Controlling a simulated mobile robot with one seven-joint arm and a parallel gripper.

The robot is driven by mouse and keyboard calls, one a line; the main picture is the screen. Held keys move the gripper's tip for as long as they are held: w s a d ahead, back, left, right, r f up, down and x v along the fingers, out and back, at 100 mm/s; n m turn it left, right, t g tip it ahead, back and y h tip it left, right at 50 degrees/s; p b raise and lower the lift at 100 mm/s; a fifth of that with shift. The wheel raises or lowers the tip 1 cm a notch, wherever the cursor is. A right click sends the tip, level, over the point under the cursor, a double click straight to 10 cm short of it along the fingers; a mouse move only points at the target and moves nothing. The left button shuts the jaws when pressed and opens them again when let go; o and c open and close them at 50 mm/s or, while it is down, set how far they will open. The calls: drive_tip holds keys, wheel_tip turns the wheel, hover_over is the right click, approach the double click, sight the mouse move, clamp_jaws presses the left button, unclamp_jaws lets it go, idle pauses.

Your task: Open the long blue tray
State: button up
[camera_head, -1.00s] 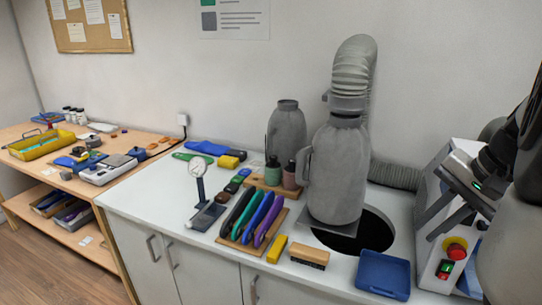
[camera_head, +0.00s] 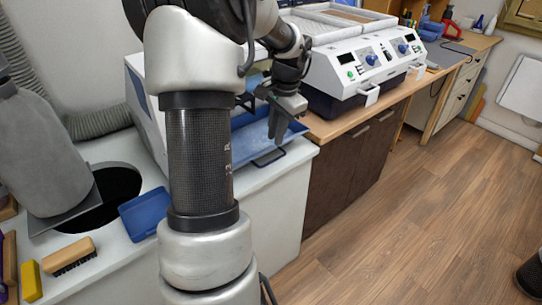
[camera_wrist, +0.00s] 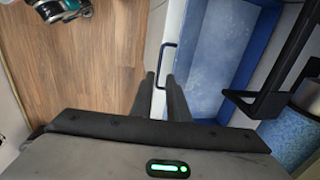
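The long blue tray (camera_head: 248,145) lies on the white counter in the head view, partly hidden behind my arm. Its dark handle (camera_head: 268,158) sticks out at the front. In the wrist view the tray (camera_wrist: 212,65) runs along the right of the fingers, with its bar handle (camera_wrist: 162,65) on its left side. My gripper (camera_head: 279,138) points down just above the handle. In the wrist view the two fingers (camera_wrist: 160,80) are apart, with the handle showing between and beyond their tips. I cannot tell whether they touch it.
A small blue tray (camera_head: 147,213), a brush (camera_head: 70,256) and a yellow block (camera_head: 31,283) lie at the left. A white machine with knobs (camera_head: 365,60) stands on the wooden counter (camera_head: 340,122) at the right. The wood floor (camera_head: 420,190) in front is clear.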

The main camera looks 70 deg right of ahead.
wheel_tip(320, 180, down, 9)
drive_tip(key=w, duration=0.1)
drive_tip(key=shift+w+d+f+b, duration=0.2)
drive_tip(key=shift+w+d+b, duration=0.1)
drive_tip(key=shift+d, duration=0.15)
clamp_jaws()
drive_tip(key=shift+r, duration=0.1)
idle(1.0)
drive_tip(key=s+a+b, duration=0.4)
drive_tip(key=s+a, duration=0.2)
drive_tip(key=s, duration=0.5)
drive_tip(key=shift+s+a, duration=0.25)
drive_tip(key=shift+a, duration=0.15)
unclamp_jaws()
